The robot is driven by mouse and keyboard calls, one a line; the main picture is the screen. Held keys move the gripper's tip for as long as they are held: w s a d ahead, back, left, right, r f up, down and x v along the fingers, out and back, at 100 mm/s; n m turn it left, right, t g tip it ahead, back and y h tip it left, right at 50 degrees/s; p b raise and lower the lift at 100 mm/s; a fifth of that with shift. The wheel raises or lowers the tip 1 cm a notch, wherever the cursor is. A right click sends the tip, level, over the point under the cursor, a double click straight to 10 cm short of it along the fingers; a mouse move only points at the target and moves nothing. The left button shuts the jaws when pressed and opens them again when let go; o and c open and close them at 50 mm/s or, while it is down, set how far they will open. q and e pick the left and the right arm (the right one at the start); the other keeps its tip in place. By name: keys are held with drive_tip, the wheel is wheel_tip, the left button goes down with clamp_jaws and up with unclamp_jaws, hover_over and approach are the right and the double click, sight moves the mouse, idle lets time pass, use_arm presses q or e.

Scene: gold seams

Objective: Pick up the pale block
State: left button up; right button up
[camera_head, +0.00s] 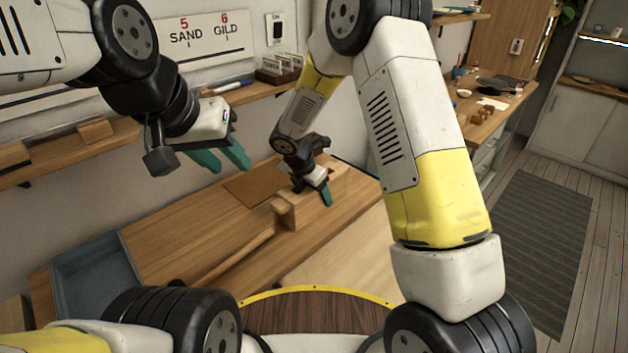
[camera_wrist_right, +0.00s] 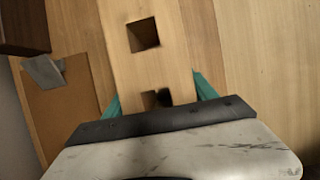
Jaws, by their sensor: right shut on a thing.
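In the right wrist view the pale block (camera_wrist_right: 155,70) is a long light-wood piece with two dark square holes. My right gripper's teal fingers (camera_wrist_right: 160,93) lie on either side of it, shut on it. I cannot tell whether the block is clear of the bench. My left gripper (camera_head: 231,166) hangs in the air to the left, its teal fingers apart and empty.
The wooden bench (camera_head: 180,235) carries a brown mat (camera_head: 252,184) beside the block and a blue-grey tray (camera_head: 95,275) at its left end. A wall shelf (camera_head: 70,150) runs behind. A grey object (camera_wrist_right: 44,71) lies on the mat in the right wrist view.

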clamp_jaws()
drive_tip(key=shift+r, duration=0.25)
